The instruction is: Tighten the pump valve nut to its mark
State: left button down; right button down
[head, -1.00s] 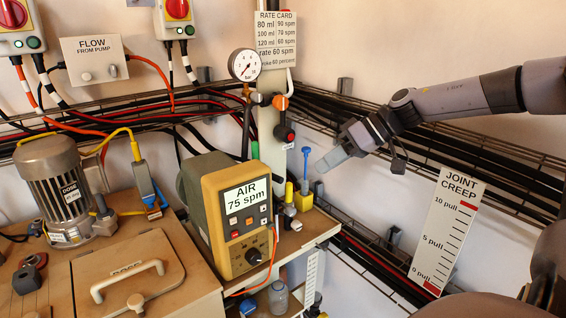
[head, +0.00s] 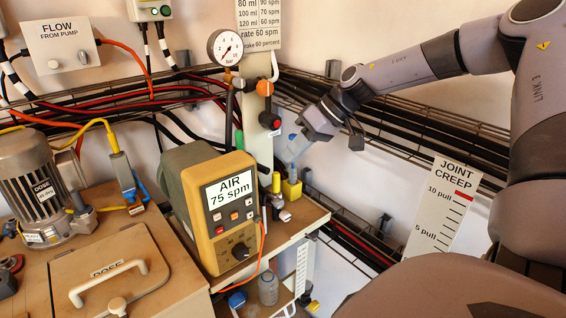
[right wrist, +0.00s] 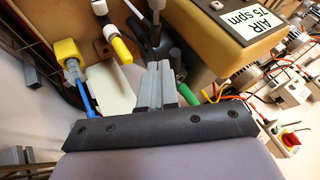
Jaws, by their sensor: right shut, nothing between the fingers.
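The yellow pump unit (head: 232,212) reads "AIR 75 spm" and stands on the bench; its label also shows in the right wrist view (right wrist: 252,18). Small metal fittings (head: 284,214) sit beside it, but I cannot tell which part is the valve nut or see its mark. A yellow block (head: 291,191) stands there; in the right wrist view (right wrist: 68,52) a blue rod (right wrist: 88,98) rises from it. A yellow-tipped fitting (right wrist: 122,50) is nearby. My left gripper is not in view.
A pressure gauge (head: 226,47) and an orange-capped valve (head: 265,88) are on the post behind. A cable tray (head: 420,152) runs along the wall. The "JOINT CREEP" board (head: 440,208) stands at right. A dose box (head: 110,270) and motor (head: 40,185) are at left.

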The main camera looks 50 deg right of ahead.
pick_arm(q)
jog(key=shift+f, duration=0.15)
pick_arm(e)
jog(key=shift+x, duration=1.8)
jog(key=shift+f, duration=0.1)
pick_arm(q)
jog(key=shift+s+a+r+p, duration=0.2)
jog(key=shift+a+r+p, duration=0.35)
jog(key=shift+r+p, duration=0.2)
pick_arm(e)
jog(key=shift+s+a, duration=0.15)
jog(key=shift+a, duration=0.4)
jog(key=shift+s+a, duration=0.2)
jog(key=shift+a, duration=0.4)
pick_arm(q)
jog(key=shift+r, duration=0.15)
